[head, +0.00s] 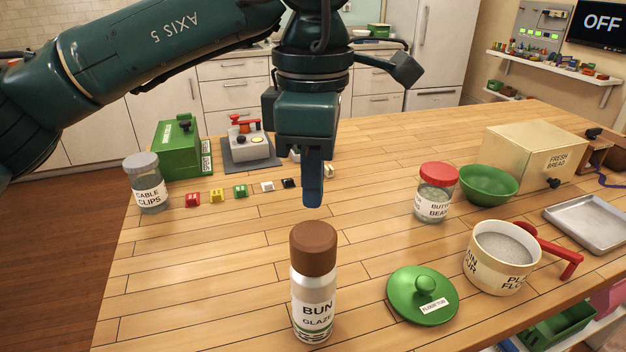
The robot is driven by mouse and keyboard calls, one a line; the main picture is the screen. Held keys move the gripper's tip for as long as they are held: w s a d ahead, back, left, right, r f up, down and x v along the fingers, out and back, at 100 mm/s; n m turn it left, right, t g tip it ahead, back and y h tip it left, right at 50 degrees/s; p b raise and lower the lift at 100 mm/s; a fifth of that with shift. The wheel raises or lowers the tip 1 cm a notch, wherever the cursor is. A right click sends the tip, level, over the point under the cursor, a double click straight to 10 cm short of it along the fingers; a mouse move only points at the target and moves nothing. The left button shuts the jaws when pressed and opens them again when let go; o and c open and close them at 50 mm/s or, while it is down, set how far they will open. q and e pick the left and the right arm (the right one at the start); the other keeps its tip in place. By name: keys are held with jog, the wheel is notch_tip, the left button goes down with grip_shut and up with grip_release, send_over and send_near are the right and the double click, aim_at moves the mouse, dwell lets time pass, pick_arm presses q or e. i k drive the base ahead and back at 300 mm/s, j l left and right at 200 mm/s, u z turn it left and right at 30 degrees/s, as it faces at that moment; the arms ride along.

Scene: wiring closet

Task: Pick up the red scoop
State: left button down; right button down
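My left gripper (312,200) points down over the middle of the table, well to the left of the scoop and behind the bun glaze can. I see its fingers edge-on, so I cannot tell whether they are apart. My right gripper is not in view.
A bun glaze can (314,290) with a brown cap stands upright at front centre. A green lid (422,295) lies left of the tub. Behind are a red-lidded jar (435,193), a green bowl (489,184) and a bread box (527,155). A metal tray (590,222) lies right.

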aim_at(574, 258)
jog(key=k, duration=1)
